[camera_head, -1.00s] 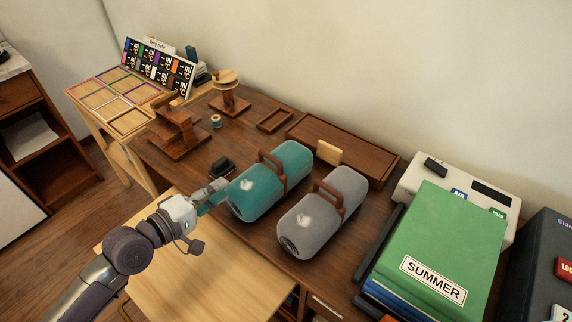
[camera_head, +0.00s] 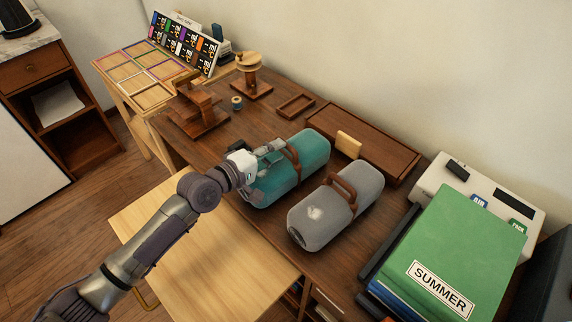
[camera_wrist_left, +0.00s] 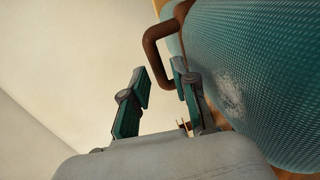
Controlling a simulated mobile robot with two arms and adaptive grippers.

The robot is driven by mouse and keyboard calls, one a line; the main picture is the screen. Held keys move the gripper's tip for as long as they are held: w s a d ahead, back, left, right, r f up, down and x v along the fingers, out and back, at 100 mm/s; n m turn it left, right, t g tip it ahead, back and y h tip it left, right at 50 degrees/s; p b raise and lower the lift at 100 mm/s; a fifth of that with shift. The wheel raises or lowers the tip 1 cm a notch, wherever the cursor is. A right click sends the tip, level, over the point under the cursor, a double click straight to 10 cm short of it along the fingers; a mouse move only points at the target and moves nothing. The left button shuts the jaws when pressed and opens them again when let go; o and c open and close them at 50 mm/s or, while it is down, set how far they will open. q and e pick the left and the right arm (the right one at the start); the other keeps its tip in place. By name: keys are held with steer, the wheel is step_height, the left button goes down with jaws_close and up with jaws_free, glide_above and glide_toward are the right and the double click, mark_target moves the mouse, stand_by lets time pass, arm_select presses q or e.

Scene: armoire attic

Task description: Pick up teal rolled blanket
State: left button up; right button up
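The teal rolled blanket (camera_head: 312,154) lies on the brown desk, with a brown strap handle (camera_head: 294,158) standing up around its middle. My left gripper (camera_head: 266,160) is at the near left end of the blanket, by its upper side. In the left wrist view the left gripper (camera_wrist_left: 164,95) is open, its two fingers apart. The brown handle (camera_wrist_left: 158,50) shows just beyond the fingertips, and the teal blanket (camera_wrist_left: 265,75) fills the right side, close beside the right-hand finger. I cannot tell whether they touch. My right gripper is not in view.
A grey rolled blanket (camera_head: 330,212) with a similar handle lies just right of the teal one. A wooden tray (camera_head: 372,146) is behind them. A wooden stand (camera_head: 195,112) is at the left.

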mark_target(287, 145)
arm_select(q)
steer(key=x, duration=0.4)
steer(key=shift+d, duration=0.15)
jaws_close()
steer(key=shift+r, duration=0.2)
